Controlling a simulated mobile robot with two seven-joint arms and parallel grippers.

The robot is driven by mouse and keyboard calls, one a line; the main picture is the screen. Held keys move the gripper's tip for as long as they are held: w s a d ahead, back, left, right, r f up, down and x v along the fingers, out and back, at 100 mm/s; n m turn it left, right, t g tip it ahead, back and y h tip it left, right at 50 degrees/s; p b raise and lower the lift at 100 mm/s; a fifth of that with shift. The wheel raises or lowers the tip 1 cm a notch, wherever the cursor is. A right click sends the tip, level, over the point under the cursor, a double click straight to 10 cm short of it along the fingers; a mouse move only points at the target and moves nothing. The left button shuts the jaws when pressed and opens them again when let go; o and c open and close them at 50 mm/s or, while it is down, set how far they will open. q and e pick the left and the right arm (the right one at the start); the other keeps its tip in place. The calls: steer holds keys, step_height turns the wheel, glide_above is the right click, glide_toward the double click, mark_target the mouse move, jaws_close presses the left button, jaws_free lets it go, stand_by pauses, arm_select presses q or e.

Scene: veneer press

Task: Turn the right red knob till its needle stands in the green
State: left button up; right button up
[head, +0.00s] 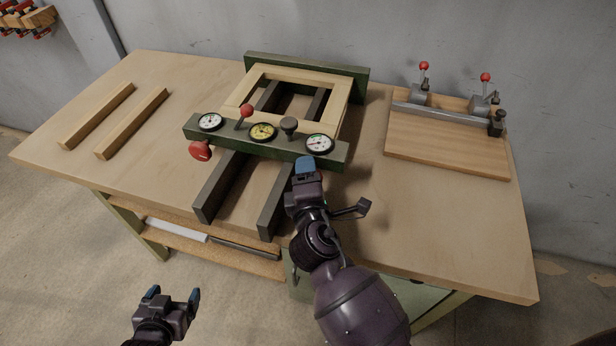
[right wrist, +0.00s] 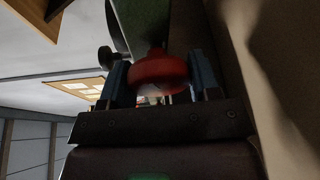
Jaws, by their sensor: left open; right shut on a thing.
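The right red knob (right wrist: 158,70) sits between the two blue fingers of my right gripper (right wrist: 160,80) in the right wrist view, and the fingers are shut on it. In the head view my right gripper (head: 305,166) is at the right front of the green press bar (head: 268,143) and hides that knob. The right gauge (head: 320,143), with a white face, is just above the gripper; its needle is too small to read surely. My left gripper (head: 172,306) is open and empty, low at the front left, off the bench.
The left red knob (head: 200,150), a left white gauge (head: 210,121), a yellow gauge (head: 262,132), a red-balled lever (head: 246,111) and a dark knob (head: 289,124) are on the bar. A clamp board (head: 447,148) lies right; two wood strips (head: 132,123) lie left.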

stand_by(0.3)
steer(key=o, duration=0.9)
steer(key=shift+s, duration=0.1)
steer(key=s, duration=0.9)
steer(key=shift+s+d+r, duration=0.15)
steer(key=shift+d+r, duration=0.1)
steer(key=shift+r, duration=0.1)
steer(key=shift+s+r, duration=0.15)
steer(key=shift+s, duration=0.55)
